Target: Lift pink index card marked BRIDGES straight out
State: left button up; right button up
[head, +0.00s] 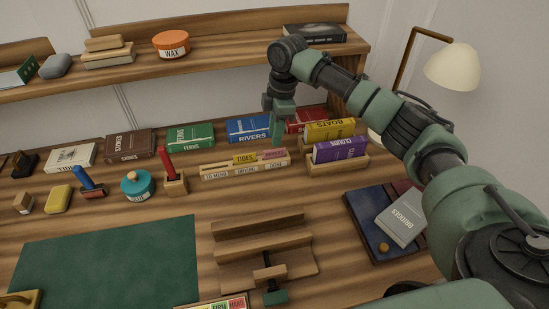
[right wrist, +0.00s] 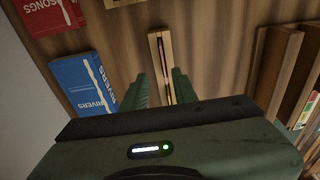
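The pink card (head: 273,154) stands in the right part of a low wooden rack (head: 225,173) labelled TO MEND, DRYING and DONE; its lettering is too small to read. A yellow card marked TIDES (head: 245,159) stands to its left. My right gripper (head: 278,138) points down above the rack's right end. In the right wrist view its fingers (right wrist: 160,84) are apart, with the pink card's thin edge (right wrist: 164,58) in the wooden rack (right wrist: 154,39) showing between them. The fingers look empty; their height above the card is hard to judge. My left gripper is not in view.
Blue RIVERS book (head: 249,129) and a red book (head: 306,119) lie behind the rack. Yellow BOATS (head: 329,131) and purple (head: 340,149) books stand in a holder to its right. A red-handled tool (head: 167,163) is to its left. A grey BRIDGES book (head: 402,219) lies at right.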

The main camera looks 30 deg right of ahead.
aim_at(275, 157)
jog(key=f, duration=0.5)
jog(key=shift+s+a+f+p, duration=0.1)
jog(key=shift+s+a+p, duration=0.05)
jog(key=shift+s+p, duration=0.15)
grip_shut()
